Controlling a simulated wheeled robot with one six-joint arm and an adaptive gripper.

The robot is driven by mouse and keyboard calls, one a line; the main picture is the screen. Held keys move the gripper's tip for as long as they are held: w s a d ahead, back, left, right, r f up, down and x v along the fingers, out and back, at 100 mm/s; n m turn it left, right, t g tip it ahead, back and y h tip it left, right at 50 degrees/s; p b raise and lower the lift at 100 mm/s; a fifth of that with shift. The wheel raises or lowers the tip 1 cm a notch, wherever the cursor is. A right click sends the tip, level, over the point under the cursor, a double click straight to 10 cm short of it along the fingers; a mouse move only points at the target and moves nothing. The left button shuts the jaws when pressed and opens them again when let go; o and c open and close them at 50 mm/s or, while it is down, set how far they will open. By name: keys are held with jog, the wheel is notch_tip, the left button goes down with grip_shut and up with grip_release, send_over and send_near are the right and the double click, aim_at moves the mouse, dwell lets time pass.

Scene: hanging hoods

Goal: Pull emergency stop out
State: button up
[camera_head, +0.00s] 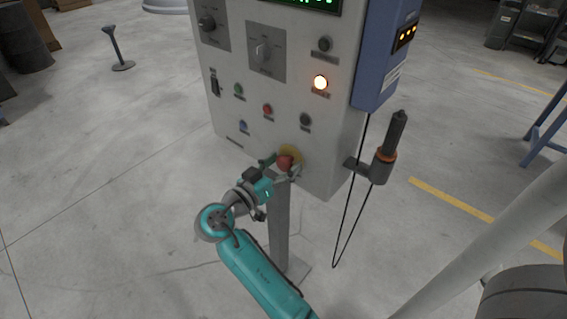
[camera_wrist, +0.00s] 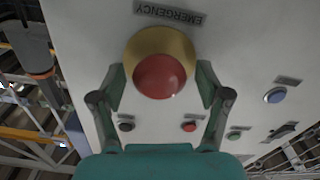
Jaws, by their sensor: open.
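The emergency stop is a red mushroom button (camera_wrist: 160,78) on a round yellow base (camera_wrist: 158,45), low on the front of the grey control panel. In the wrist view the label "EMERGENCY" (camera_wrist: 170,13) shows upside down beside it. In the head view the red button (camera_head: 285,162) is partly hidden by my gripper. My gripper (camera_wrist: 160,92) is open, with one finger on each side of the red button. Narrow gaps show between fingers and button in the wrist view. I cannot tell how deep the fingertips reach.
The control panel (camera_head: 225,100) carries knobs, small coloured buttons and a lit orange lamp (camera_head: 320,82). A blue box (camera_head: 385,55) is on its right side, with a dark handle in a holder (camera_head: 383,165) and a hanging cable. A grey post (camera_head: 281,225) stands under the panel.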

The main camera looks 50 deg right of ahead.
jog(key=shift+d, duration=0.1)
grip_shut()
jog(key=shift+a, duration=0.6)
grip_release()
jog(key=shift+a, duration=0.1)
jog(key=a, duration=1.2)
jog(key=shift+s, duration=0.25)
